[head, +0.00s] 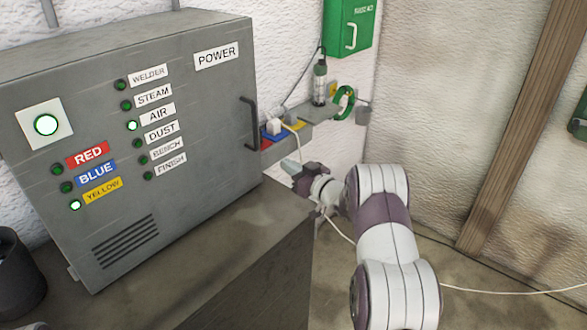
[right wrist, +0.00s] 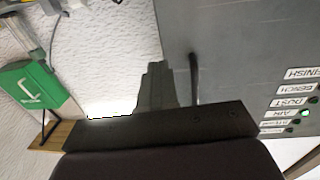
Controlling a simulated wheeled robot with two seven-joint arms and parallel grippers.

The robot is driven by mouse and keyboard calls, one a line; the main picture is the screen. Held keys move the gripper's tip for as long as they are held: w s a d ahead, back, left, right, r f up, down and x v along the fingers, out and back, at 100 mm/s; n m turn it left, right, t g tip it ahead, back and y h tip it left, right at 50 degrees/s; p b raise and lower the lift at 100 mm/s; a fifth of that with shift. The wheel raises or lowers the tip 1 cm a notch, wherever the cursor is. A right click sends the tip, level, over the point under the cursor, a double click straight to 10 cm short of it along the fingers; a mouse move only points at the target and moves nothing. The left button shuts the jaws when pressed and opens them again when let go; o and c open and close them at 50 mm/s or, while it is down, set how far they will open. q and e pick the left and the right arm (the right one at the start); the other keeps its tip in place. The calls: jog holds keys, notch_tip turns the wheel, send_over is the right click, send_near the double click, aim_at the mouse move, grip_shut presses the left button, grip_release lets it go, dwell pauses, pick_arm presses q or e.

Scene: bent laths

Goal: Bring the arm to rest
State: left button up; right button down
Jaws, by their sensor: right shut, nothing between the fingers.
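My right arm (head: 385,245) comes in from the lower right in the head view. Its right gripper (head: 290,165) is shut and empty, just right of the grey power cabinet (head: 200,120), in front of a narrow shelf. I cannot tell whether it touches anything there. In the right wrist view the cabinet (right wrist: 235,50) fills the upper right, with its dark handle (right wrist: 194,78) close to the gripper's dark front. My left gripper is not in view.
The cabinet's lamps by AIR (head: 131,125) and YELLOW (head: 75,205) glow bright, as does the large round lamp (head: 46,125). A green box (head: 349,25) hangs on the wall. A pale cable (head: 520,291) runs along the floor. Open floor lies right of my arm.

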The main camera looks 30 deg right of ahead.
jog(key=d+b+v, duration=0.1)
jog(key=b+v, duration=0.2)
jog(key=v, duration=0.8)
jog(key=s+d+f+m+g+h, duration=0.3)
jog(key=d+f+m+g+h, duration=0.25)
jog(key=f, duration=0.55)
jog(key=s+a+f+g+h, duration=0.2)
jog(key=s+a+g, duration=0.1)
jog(key=s+g, duration=0.25)
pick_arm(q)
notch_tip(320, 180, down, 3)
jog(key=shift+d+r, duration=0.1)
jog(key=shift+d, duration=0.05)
pick_arm(e)
jog(key=s+a+r+n+g+y, duration=0.1)
jog(key=s+a+r+g, duration=0.1)
jog(key=s+a, duration=0.6)
jog(key=s+a+r+n+g+y, duration=0.1)
jog(key=s+a+r+g, duration=0.1)
jog(key=s+a, duration=0.7)
jog(key=a+r, duration=0.1)
jog(key=a, duration=0.4)
jog(key=shift+g, duration=0.4)
